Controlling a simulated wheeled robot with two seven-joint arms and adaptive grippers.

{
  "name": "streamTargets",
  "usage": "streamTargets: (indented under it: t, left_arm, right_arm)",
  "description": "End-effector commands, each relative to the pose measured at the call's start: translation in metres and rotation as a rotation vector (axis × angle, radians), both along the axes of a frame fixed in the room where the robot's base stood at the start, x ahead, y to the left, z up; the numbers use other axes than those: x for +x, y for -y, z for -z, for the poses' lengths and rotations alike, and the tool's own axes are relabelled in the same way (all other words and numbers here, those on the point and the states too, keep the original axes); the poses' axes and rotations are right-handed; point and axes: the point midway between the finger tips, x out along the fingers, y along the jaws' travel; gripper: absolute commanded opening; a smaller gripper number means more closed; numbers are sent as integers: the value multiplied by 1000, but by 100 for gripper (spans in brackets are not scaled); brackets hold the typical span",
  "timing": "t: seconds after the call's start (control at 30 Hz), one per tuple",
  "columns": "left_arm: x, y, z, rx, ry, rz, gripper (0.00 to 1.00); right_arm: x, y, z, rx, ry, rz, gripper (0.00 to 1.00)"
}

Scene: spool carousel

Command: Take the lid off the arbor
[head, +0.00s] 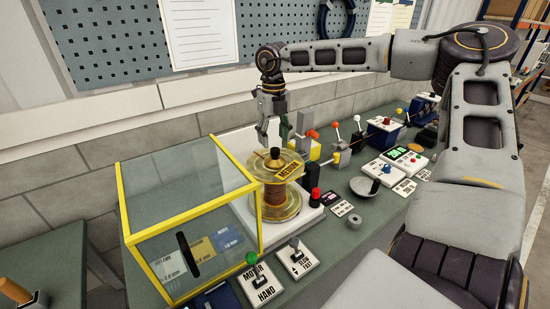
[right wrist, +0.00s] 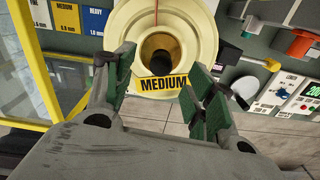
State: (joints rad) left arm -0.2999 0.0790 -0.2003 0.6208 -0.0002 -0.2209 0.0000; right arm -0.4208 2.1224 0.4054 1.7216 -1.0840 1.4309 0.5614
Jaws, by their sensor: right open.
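An amber, see-through spool (head: 272,203) labelled MEDIUM stands upright on a white base. A small black knob-like piece (head: 275,153) sits at the middle of its top, where the arbor is; I cannot tell whether it is the lid or the arbor's end. In the right wrist view the pale spool top (right wrist: 198,35) shows a dark centre between the fingers. My right gripper (head: 273,134) is open and empty, just above the spool's centre, fingers pointing down; it also shows in the right wrist view (right wrist: 163,92). My left gripper is not in view.
A yellow-framed clear box (head: 190,215) stands close left of the spool. Lever panels (head: 295,258) are in front. A grey disc with a dark knob (head: 365,187) lies on the bench to the right, among switch boxes. The wall is behind.

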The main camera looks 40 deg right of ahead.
Motion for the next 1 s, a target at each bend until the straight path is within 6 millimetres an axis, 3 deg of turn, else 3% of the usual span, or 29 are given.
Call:
streamTargets:
  t: [0.57, 1.0]
  left_arm:
    - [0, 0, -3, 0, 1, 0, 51]
    - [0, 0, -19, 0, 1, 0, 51]
  right_arm:
    - [0, 0, 9, 0, 0, 1, 55]
    - [-4, 2, 45, 0, -2, 1, 55]
